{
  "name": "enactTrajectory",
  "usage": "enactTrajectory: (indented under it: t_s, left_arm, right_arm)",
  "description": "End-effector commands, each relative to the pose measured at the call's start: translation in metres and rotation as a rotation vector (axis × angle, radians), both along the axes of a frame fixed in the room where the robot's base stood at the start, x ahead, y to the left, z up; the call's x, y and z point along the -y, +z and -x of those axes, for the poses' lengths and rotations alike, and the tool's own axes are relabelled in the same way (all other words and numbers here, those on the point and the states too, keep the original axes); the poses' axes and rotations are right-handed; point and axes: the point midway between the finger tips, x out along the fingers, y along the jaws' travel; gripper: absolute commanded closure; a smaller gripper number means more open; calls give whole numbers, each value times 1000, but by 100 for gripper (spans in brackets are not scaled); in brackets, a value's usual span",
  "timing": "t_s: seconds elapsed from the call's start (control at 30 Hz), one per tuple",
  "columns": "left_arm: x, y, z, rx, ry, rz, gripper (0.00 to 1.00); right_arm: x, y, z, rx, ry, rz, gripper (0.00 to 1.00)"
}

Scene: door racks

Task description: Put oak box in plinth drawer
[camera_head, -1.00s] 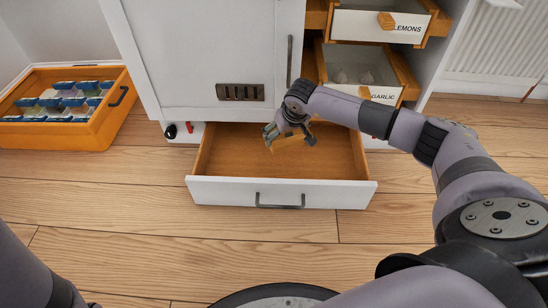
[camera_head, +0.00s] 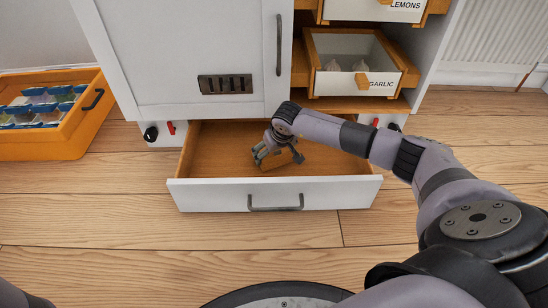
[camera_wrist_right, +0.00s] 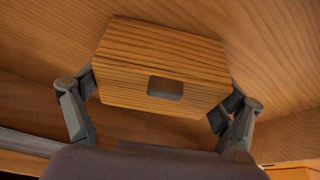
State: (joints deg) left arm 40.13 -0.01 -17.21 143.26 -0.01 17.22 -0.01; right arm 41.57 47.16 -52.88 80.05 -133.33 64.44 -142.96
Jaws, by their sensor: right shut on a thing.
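The plinth drawer (camera_head: 230,195) is pulled open at the bottom of the white cabinet, with a white front, a dark handle and a wooden inside. My right gripper (camera_head: 277,158) is inside the drawer's outline, low over its floor. In the right wrist view, it is shut on the oak box (camera_wrist_right: 165,62), a striped wood-grain box with a grey rounded label on its face. One finger is at each side of the box. In the head view the box is mostly hidden by the gripper. I cannot tell whether it touches the drawer floor. My left gripper is out of view.
An orange drawer (camera_head: 75,133) with several coloured packets stands on the floor at the left. Above the plinth drawer at the right, a garlic drawer (camera_head: 355,85) and a lemons drawer (camera_head: 385,10) stick out. The wooden floor in front is clear.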

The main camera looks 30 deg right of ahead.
Motion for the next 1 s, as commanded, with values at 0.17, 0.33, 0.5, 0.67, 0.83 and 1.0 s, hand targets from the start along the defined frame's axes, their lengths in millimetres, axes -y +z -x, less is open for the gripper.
enactTrajectory:
  t_s: [0.17, 0.33, 0.5, 0.67, 0.83, 1.0]
  left_arm:
    - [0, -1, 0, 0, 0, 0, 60]
    - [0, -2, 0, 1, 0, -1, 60]
    - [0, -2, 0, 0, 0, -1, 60]
    - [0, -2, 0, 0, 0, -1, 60]
    - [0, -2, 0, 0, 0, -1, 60]
    - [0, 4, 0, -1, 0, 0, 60]
  right_arm:
    - [0, 0, -1, 4, -1, -1, 52]
    - [0, -3, -1, 3, -1, -1, 52]
    - [0, -4, 0, 0, -1, 0, 3]
    - [0, -4, 0, 0, -1, 0, 0]
    - [0, -4, 0, 1, -1, 0, 0]
    - [0, 5, 1, 2, 0, -1, 0]
